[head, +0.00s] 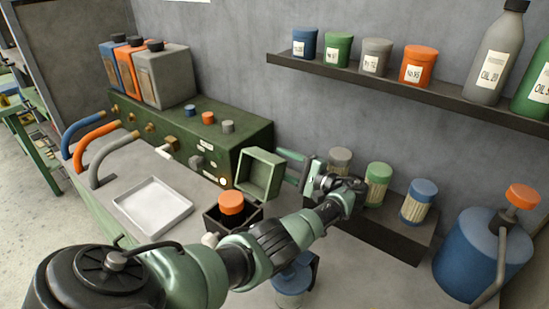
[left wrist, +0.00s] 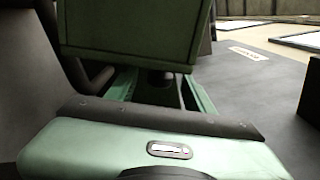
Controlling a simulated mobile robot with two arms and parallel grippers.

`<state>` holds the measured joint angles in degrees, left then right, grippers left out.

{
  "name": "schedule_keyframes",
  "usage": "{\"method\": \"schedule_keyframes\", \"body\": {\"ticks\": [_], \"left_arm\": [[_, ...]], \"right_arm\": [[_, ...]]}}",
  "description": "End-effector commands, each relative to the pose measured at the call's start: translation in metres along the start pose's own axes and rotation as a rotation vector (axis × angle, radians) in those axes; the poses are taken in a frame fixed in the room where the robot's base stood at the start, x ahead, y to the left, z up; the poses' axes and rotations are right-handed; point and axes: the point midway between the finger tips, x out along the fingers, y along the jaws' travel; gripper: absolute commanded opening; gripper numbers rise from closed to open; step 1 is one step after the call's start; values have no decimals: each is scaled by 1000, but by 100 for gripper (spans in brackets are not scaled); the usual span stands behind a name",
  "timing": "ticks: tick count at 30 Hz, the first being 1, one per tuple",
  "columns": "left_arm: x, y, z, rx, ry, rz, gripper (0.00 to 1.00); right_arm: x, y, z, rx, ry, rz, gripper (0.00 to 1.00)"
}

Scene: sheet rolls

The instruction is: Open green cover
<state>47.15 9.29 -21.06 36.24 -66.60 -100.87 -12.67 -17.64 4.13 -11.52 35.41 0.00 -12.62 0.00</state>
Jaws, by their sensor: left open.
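The green cover (head: 260,173) is a box-like green piece with a recessed face, at the right end of the dark green machine (head: 203,130). A green box-like part, seemingly the same cover (left wrist: 130,28), fills the top of the left wrist view. My left gripper (head: 284,164) is just right of the cover in the head view, its fingers apart and pointing at it. Nothing shows between the fingers, and I cannot tell whether they touch the cover. My right gripper is not in view.
A dark box with an orange-capped jar (head: 231,203) stands below the cover. A white tray (head: 153,207) lies to the left. Several small jars (head: 378,184) stand on a dark ledge behind my wrist. A blue pump container (head: 468,255) stands at right.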

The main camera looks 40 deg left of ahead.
Motion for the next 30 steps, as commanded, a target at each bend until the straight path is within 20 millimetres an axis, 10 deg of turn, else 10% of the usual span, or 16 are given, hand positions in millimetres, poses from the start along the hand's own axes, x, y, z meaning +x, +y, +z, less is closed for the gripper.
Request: {"method": "schedule_keyframes", "body": {"ticks": [16,22,30], "left_arm": [[32,1,0,0,1,2,53],[32,1,0,0,1,2,2],[31,1,0,0,2,3,0]], "right_arm": [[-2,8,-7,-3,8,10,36],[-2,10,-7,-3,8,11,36],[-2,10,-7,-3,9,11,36]]}}
